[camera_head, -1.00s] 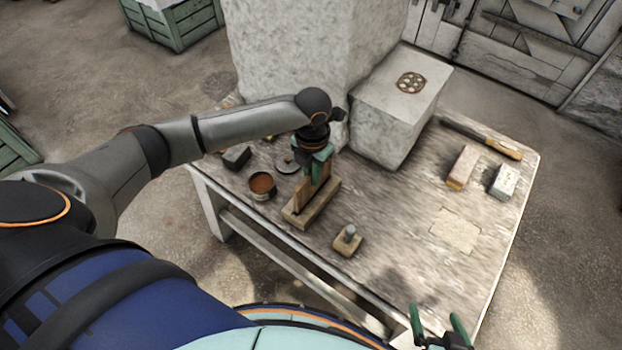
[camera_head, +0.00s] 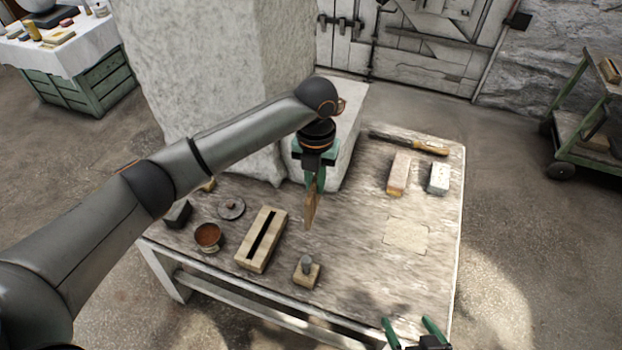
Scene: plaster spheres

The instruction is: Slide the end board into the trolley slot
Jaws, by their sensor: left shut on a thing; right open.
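The end board (camera_head: 309,210), a thin wooden board seen nearly edge-on, hangs upright from my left gripper (camera_head: 314,184). The gripper is shut on its upper part. The board is over the worktable, clear of the slotted wooden block (camera_head: 247,257), whose long dark slot is empty. The green trolley (camera_head: 580,158) stands on the floor at the far right, cut off by the picture edge. A small wooden piece (camera_head: 609,71) is on its upper shelf; I cannot make out a slot there. My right gripper (camera_head: 412,324) is open and empty at the bottom edge.
The worktable (camera_head: 345,262) carries a tin (camera_head: 208,236), a small block with a peg (camera_head: 306,273), two bricks (camera_head: 398,174) and a long wooden-handled tool (camera_head: 425,145). Big plaster blocks (camera_head: 215,80) stand behind my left arm. Floor lies open between table and trolley.

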